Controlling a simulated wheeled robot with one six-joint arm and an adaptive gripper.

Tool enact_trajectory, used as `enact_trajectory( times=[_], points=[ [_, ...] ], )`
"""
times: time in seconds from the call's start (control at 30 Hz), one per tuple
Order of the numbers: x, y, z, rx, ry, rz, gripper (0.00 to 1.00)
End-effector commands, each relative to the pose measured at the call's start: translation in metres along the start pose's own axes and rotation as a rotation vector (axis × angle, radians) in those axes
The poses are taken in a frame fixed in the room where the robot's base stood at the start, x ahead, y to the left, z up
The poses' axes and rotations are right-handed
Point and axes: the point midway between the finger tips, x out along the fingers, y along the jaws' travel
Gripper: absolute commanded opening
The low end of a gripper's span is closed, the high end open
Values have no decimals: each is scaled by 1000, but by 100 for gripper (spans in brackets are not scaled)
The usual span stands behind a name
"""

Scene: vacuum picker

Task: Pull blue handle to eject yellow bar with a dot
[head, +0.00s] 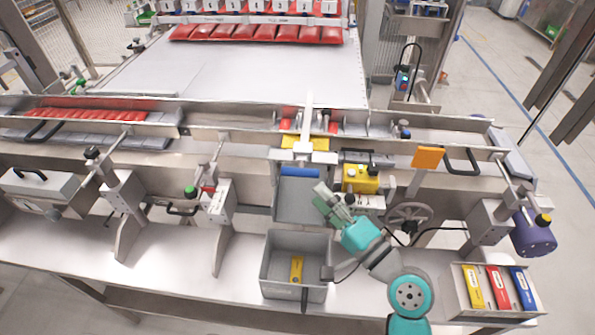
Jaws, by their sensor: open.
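The blue handle (300,172) is a short horizontal bar on the upper edge of a grey chute (298,205), below the conveyor. A yellow piece (305,143) shows just above it at the rail, partly covered by a metal bracket. A yellow bar (297,269) with a small dark mark lies in the open grey bin (268,262) below the chute. My gripper (322,192) is open, to the right of and slightly below the blue handle in the picture. I see nothing between its fingers. Contact with the handle is not visible.
A tray (497,310) holding yellow, red and blue bars stands at the right. A yellow box (361,179), a handwheel (409,215) and an orange plate (427,158) are close to my arm. A purple motor (534,232) is at the far right. The left bench top is mostly clear.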

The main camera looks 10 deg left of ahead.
Motion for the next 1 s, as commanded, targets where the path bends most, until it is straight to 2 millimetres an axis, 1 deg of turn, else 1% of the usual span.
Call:
enact_trajectory(
  times=[0.03,0.2,0.4,0.6,0.9,0.93,0.97,1.0],
  points=[
    [10,-1,1,-2,-2,-2,45],
    [41,-1,0,-2,-1,-1,45],
    [69,-1,0,-2,0,-1,45],
    [83,0,0,-1,1,0,45],
    [84,0,0,-1,2,0,45],
    [84,0,0,-1,2,0,40],
    [84,0,0,-1,2,0,33],
    [84,0,0,-1,2,0,23]
  ],
)
